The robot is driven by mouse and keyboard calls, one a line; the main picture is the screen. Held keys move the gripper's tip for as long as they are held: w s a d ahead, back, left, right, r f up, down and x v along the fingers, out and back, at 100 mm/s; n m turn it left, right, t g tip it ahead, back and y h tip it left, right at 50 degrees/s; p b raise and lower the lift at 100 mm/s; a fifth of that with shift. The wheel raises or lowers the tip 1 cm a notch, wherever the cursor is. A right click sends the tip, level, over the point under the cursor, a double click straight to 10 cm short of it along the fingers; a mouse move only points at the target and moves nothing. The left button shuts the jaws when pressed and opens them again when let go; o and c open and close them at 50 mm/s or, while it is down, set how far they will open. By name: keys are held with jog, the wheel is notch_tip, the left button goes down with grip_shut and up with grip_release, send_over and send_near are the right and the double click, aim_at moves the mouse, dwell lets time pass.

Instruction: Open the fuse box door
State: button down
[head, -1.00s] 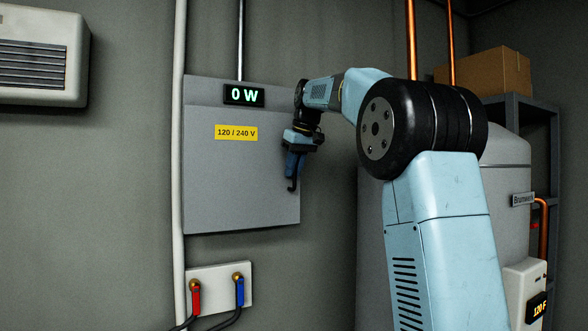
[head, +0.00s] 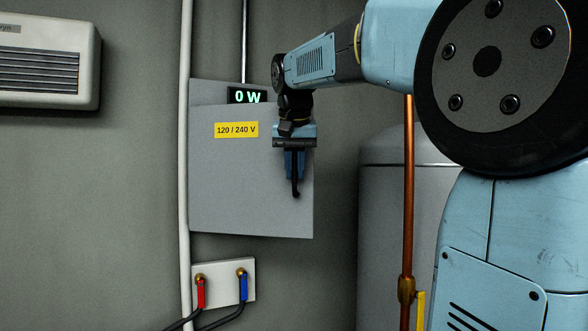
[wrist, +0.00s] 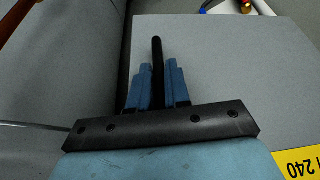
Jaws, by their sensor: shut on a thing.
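The fuse box door (head: 240,180) is a flat grey panel with a yellow "120 / 240 V" label (head: 236,129). It is hinged on the left and stands ajar, its right edge swung out a little from the box. A black handle (head: 296,188) sits near the door's right edge. My gripper (head: 295,165) points down and is shut on the handle. In the wrist view the blue fingers (wrist: 160,88) stand on both sides of the black handle (wrist: 157,50), with the door (wrist: 225,65) behind. The inside of the box is hidden.
A "0 W" display (head: 247,96) is above the door. A pale pipe (head: 185,200) runs along the left. A grey tank (head: 380,230) and copper pipe (head: 408,200) stand at right.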

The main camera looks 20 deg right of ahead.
jog(key=s+a+m+h, duration=0.1)
jog(key=s+a+m, duration=0.2)
jog(key=a, duration=0.8)
jog(key=s+a+m+g+h, duration=0.1)
jog(key=s+a+m, duration=0.2)
jog(key=s+a, duration=0.4)
jog(key=shift+s+a+m+g, duration=0.2)
jog(key=shift+a+m+g, duration=0.1)
jog(key=shift+a, duration=2.15)
jog(key=shift+r, duration=0.1)
jog(key=c, duration=1.2)
grip_release()
jog(key=shift+o, duration=0.2)
jog(key=v, duration=0.7)
jog(key=shift+r, duration=0.15)
